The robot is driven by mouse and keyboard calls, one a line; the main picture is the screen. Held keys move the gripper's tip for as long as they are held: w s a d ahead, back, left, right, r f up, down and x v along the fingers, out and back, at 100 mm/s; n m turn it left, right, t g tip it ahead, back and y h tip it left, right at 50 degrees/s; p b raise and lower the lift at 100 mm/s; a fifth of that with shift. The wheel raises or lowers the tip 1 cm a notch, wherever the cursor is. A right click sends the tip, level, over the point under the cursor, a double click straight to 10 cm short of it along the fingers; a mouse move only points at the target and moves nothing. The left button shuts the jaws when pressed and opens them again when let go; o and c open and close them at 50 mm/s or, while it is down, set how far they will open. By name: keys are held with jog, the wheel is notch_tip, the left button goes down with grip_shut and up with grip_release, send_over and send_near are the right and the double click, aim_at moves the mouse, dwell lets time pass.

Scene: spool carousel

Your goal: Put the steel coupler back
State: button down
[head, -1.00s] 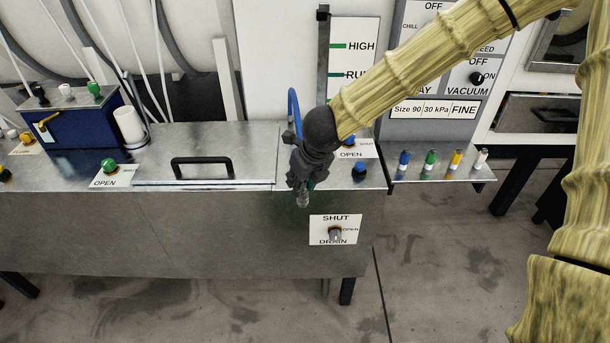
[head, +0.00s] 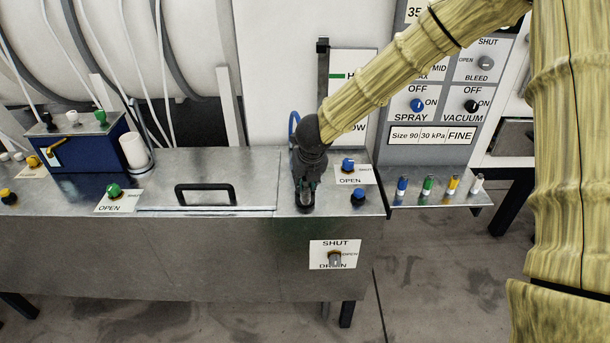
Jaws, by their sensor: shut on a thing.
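My gripper (head: 305,194) points down over the right part of the steel bench top (head: 259,188), between the black lid handle and the valve labelled OPEN. It is shut on a small silver piece, the steel coupler (head: 307,198), of which only a little shows between the dark fingers. A dark round shape lies right at the fingertips. I cannot tell whether the coupler touches it or the bench top. A blue hose (head: 293,125) rises behind my gripper, and its lower end is hidden.
A black handle (head: 205,194) stands up left of my gripper. A blue knob (head: 358,195) and a blue valve (head: 348,164) are close on the right. A side shelf (head: 437,198) holds blue, green, yellow and white-topped fittings. A drain valve (head: 334,258) is on the bench front.

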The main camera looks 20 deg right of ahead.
jog(key=shift+w+d+f+p, duration=0.25)
jog(key=shift+w+f+p, duration=0.15)
jog(key=shift+w+f, duration=0.35)
jog(key=shift+w+d+f+p, duration=0.2)
jog(key=shift+w+f+p, duration=0.35)
jog(key=shift+w, duration=0.35)
jog(key=shift+w+d+f+p, duration=0.25)
jog(key=shift+w+f+p, duration=0.05)
jog(key=shift+w+f, duration=0.45)
jog(key=shift+f, duration=0.1)
jog(key=c, duration=1.1)
grip_release()
jog(key=shift+c, duration=0.2)
